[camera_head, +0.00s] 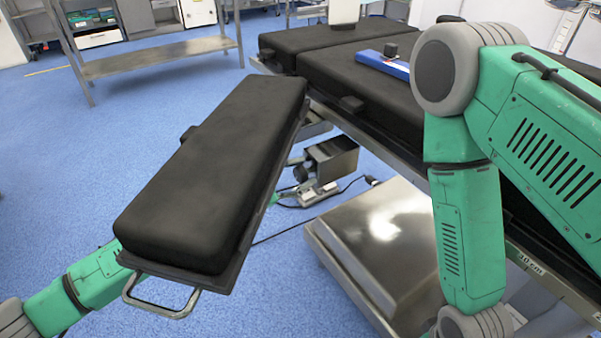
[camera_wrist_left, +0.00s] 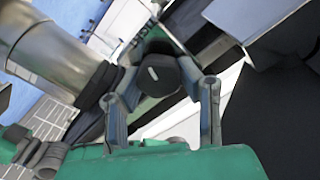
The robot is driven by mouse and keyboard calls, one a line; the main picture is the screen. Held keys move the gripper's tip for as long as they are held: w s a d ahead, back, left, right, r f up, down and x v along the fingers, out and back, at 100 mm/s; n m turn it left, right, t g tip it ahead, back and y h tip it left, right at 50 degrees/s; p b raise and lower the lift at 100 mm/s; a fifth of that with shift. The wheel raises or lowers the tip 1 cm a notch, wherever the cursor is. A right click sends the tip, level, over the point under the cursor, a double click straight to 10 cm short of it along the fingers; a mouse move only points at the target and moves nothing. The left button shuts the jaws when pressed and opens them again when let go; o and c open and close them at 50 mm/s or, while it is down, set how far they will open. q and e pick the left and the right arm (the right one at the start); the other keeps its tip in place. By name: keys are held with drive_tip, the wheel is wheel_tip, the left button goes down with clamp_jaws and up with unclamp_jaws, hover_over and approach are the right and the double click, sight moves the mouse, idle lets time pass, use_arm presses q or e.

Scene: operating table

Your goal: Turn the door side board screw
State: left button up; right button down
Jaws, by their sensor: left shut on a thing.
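The door side board (camera_head: 215,175) is a long black padded panel with a metal handle at its near end, angled out from the operating table (camera_head: 345,75). My left arm comes in from the lower left and passes under the board. My left gripper (camera_head: 293,191) shows only in small part beyond the board's right edge. In the left wrist view, the fingers of my left gripper (camera_wrist_left: 160,82) are shut around a black screw knob (camera_wrist_left: 158,74), one on each side. My right arm fills the right side of the head view, but its gripper is out of frame.
A metal base (camera_head: 375,240) stands below the table. A cable (camera_head: 335,205) lies on the blue floor near it. A blue-and-white item (camera_head: 385,63) rests on the table pad. A metal trolley (camera_head: 155,58) stands at the back left. Open floor lies left of the board.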

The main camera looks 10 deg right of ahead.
use_arm(q)
drive_tip(key=shift+a+f, duration=0.15)
drive_tip(key=shift+f, duration=0.4)
drive_tip(key=o, duration=1.2)
drive_tip(key=shift+c, duration=0.2)
drive_tip(key=shift+r, duration=0.25)
drive_tip(key=v, duration=1.2)
